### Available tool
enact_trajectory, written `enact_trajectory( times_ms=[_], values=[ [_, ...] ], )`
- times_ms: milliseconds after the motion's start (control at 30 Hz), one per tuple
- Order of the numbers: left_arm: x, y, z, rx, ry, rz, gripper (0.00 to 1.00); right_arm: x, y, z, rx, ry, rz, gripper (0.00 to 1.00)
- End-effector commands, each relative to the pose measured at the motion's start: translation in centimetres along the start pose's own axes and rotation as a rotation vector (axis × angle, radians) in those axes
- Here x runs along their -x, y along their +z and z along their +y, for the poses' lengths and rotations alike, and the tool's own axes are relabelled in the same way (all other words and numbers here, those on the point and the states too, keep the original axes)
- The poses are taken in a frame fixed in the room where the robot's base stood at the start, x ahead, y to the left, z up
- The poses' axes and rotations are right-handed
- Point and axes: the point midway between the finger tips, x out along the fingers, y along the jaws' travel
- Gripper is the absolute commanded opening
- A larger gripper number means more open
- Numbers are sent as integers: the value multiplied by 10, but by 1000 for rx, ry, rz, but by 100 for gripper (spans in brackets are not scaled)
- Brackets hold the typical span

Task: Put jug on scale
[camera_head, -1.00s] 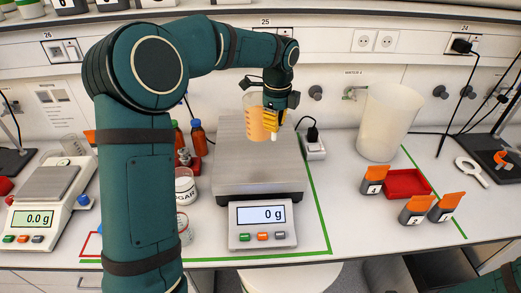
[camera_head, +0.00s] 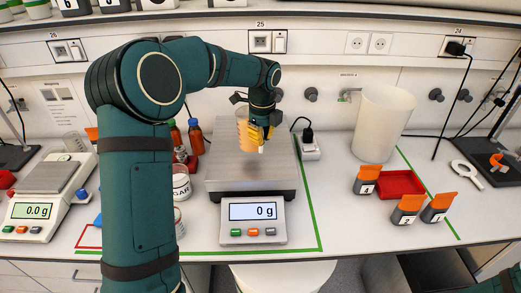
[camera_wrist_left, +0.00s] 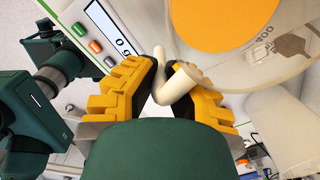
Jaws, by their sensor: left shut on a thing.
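The jug (camera_head: 246,137) is a clear beaker with orange juice in it, upright over the back part of the large scale (camera_head: 225,182). My left gripper (camera_head: 264,130) is shut on the jug's handle, on the jug's right side. The left wrist view shows the pale handle (camera_wrist_left: 180,84) between the yellow and black fingers (camera_wrist_left: 163,88), with the jug's clear wall (camera_wrist_left: 288,58) beyond. The scale's display reads 0 g. Whether the jug's base touches the pan is hard to tell.
A sugar jar (camera_head: 182,185) and brown bottles (camera_head: 195,137) stand left of the scale. A second scale (camera_head: 34,211) is at far left. A big white container (camera_head: 383,122), red tray (camera_head: 399,184) and orange-lidded boxes (camera_head: 406,209) stand right, with clear bench between them and the scale.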

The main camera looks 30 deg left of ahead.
Motion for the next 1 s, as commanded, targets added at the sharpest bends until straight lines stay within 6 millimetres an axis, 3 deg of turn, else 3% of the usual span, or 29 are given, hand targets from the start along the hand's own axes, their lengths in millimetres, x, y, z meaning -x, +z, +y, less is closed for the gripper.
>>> enact_trajectory(
  times_ms=[300, 767, 800, 833, 1000],
  values=[
    [-43, -2, 1, 1, 1, -1, 0, -3, 0, 1, 0, 1, 0, 47],
    [-50, -2, 1, 1, 0, -1, 0, -4, 1, 2, 0, 1, 0, 47],
    [-51, -2, 2, 1, 2, 0, 23, -4, 1, 2, 0, 1, 0, 47],
    [-50, -2, 2, 1, 2, 0, 34, -4, 1, 1, 0, 1, 0, 47],
    [-50, -2, 2, 1, 2, 0, 34, -4, 1, 2, 0, 1, 0, 47]
  ],
)
